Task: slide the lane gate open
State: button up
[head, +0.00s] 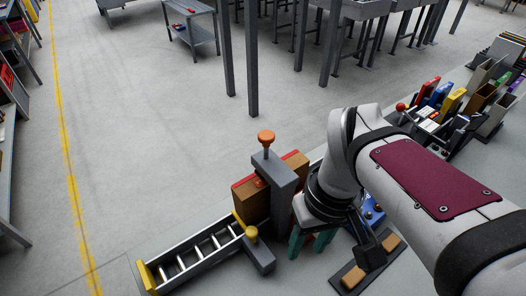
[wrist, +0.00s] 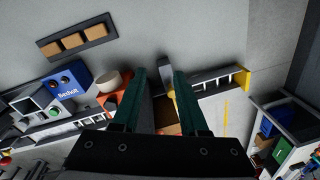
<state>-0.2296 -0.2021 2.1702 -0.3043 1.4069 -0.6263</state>
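A roller lane (head: 200,250) with grey side rails runs toward the lower left, to a yellow end piece (head: 147,277). At its near right end is a grey block with a yellow knob (head: 250,234), seemingly the lane gate's handle. A yellow bar (head: 238,217) stands beside the knob. In the wrist view, a grey bar (wrist: 166,74) and a yellow part (wrist: 171,95) appear between my fingers, apart from both. My gripper (head: 312,244) is right of the knob, its green fingers pointing down. In the wrist view, my gripper (wrist: 159,75) is open and empty.
A grey post with an orange knob (head: 266,138) stands in front of a brown box (head: 250,200), close to my gripper. A tray of tan blocks (head: 352,281) lies right of it. A blue box (wrist: 67,88) shows in the wrist view. Floor on the left is clear.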

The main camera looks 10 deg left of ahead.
jog(key=shift+o, duration=0.3)
jog(key=w+a+n, duration=0.5)
jog(key=n, duration=0.1)
jog(key=shift+w+r+h, duration=0.15)
jog(key=shift+w+h, duration=0.05)
jog(key=shift+h, duration=0.1)
jog(key=n, duration=0.7)
send_over(251, 231)
jog(key=f, duration=0.2)
notch_tip(251, 231, down, 13)
jog(key=shift+f, duration=0.85)
